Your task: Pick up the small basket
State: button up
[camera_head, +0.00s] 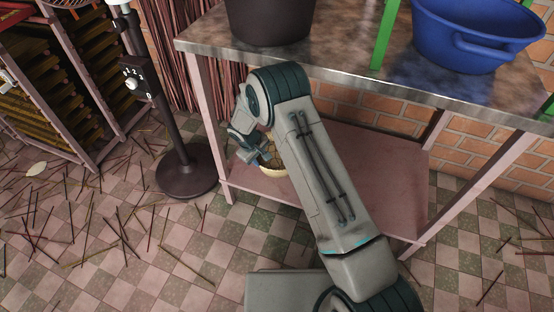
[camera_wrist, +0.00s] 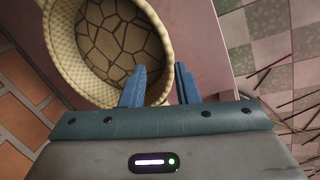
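The small basket (camera_wrist: 70,50) is round, woven and cream-coloured, with a dark cracked-looking pattern inside. It fills the upper left of the wrist view. In the head view the basket (camera_head: 273,172) sits on the pink lower shelf of the table, mostly hidden by my arm. My gripper (camera_wrist: 160,76) is open, with its two blue fingers apart. The left finger overlaps the inside of the basket and the right finger lies outside it, with the rim between them. I cannot tell whether either finger touches the rim. The gripper also shows in the head view (camera_head: 256,156).
The metal-topped table (camera_head: 350,84) above the shelf (camera_head: 375,160) carries a dark pot (camera_head: 268,20) and a blue tub (camera_head: 470,40). A fan-like stand (camera_head: 187,172) stands left of the shelf. Incense sticks litter the tiled floor. A brick wall is behind.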

aim_at(262, 166)
jog(key=b+x, duration=0.1)
jog(key=x, duration=0.2)
jog(key=b+x, duration=0.2)
jog(key=x, duration=0.2)
jog(key=shift+s+a, duration=0.15)
jog(key=shift+a, duration=0.05)
grip_shut()
